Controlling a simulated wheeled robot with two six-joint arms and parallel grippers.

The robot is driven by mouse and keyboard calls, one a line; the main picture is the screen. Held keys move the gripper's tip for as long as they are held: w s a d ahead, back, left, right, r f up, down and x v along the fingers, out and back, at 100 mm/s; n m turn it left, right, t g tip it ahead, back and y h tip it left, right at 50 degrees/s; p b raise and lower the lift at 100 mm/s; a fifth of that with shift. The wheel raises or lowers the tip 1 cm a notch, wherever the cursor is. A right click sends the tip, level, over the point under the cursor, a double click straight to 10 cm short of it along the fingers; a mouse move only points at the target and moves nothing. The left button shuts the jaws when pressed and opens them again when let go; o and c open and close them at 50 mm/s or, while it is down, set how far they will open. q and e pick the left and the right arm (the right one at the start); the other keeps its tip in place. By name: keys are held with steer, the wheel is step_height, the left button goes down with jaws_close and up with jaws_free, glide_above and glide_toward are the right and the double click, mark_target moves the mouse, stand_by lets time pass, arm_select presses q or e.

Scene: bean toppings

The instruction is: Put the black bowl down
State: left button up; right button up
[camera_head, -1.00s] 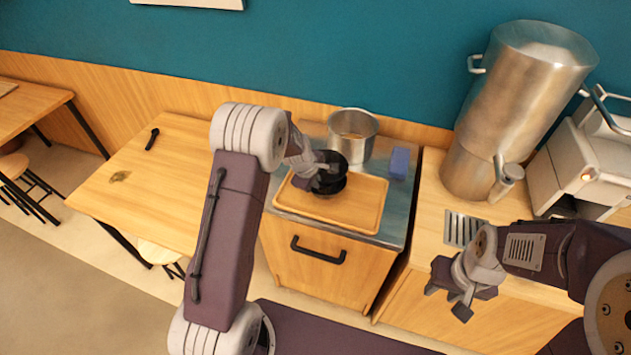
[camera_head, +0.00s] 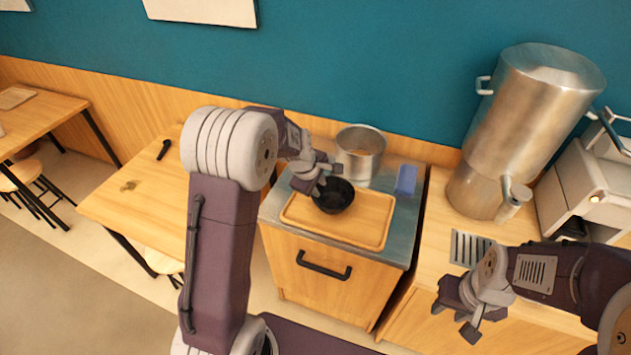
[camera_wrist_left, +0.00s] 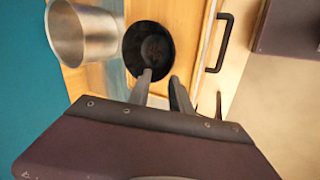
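The black bowl (camera_head: 338,198) sits upright on the wooden tray (camera_head: 366,228) on the counter; it also shows in the left wrist view (camera_wrist_left: 150,42). My left gripper (camera_head: 321,190) is at the bowl's near left rim. In the left wrist view its fingers (camera_wrist_left: 161,76) are apart, one tip over the inside of the bowl and the other by its outer edge. Whether either touches the rim I cannot tell. My right gripper (camera_head: 455,318) is open and empty, in front of the right counter.
A steel pot (camera_head: 361,158) stands just behind the tray, with a blue block (camera_head: 405,180) to its right. A large steel dispenser (camera_head: 530,130) stands on the right counter. The front right of the tray is clear. A wooden table (camera_head: 135,205) stands to the left.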

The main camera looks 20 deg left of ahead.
arm_select(q)
steer(key=s+d+f+m+g, duration=0.1)
steer(key=s+m+g, duration=0.2)
steer(key=s+m, duration=1.2)
steer(key=s, duration=0.8)
steer(key=shift+d+f+m+g+y, duration=0.3)
steer(key=shift+d+f+g, duration=0.05)
steer(key=shift+f+g, duration=0.05)
steer(key=shift+s, duration=0.15)
